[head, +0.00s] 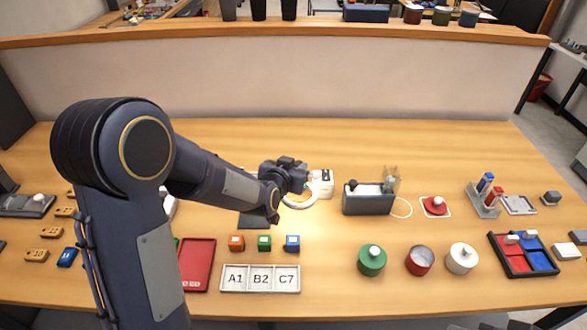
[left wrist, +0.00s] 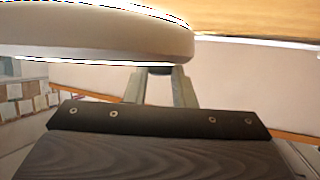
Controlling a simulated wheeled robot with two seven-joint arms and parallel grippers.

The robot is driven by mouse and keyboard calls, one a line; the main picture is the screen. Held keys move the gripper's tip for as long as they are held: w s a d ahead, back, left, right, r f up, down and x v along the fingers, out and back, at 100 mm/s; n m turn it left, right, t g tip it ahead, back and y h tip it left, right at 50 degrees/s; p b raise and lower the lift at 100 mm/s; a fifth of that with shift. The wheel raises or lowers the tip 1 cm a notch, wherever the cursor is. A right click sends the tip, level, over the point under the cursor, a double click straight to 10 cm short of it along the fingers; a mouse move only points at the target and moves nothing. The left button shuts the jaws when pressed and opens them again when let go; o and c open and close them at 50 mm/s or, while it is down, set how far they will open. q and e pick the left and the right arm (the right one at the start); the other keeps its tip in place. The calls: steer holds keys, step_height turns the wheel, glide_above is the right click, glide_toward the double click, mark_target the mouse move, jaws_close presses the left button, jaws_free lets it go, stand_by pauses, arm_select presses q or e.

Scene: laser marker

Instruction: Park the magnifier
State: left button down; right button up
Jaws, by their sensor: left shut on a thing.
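The magnifier shows as a white ring-shaped head (head: 299,201) in the head view, just right of and below my left gripper (head: 290,178). In the left wrist view a large pale rounded body (left wrist: 90,35), which looks like the magnifier head close up, fills the upper left. My left gripper's fingers (left wrist: 160,75) are close together on a small dark part there, so it is shut on the magnifier. The grip point itself is hidden in the head view. My right gripper is not in view.
A white device (head: 322,184) stands right behind the ring. A grey box (head: 368,203) is to the right. Orange, green and blue blocks (head: 264,243) and an A1/B2/C7 tray (head: 260,290) lie in front, beside a red tray (head: 197,264). A back wall (head: 300,80) bounds the table.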

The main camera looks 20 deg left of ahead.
arm_select(q)
steer(key=shift+d, duration=0.25)
steer(key=c, duration=1.7)
jaws_free()
steer(key=o, duration=0.4)
steer(key=shift+d, duration=0.1)
steer(key=shift+o, duration=0.2)
steer(key=v, duration=0.7)
steer(key=shift+s+r, duration=0.15)
steer(key=shift+s, duration=0.2)
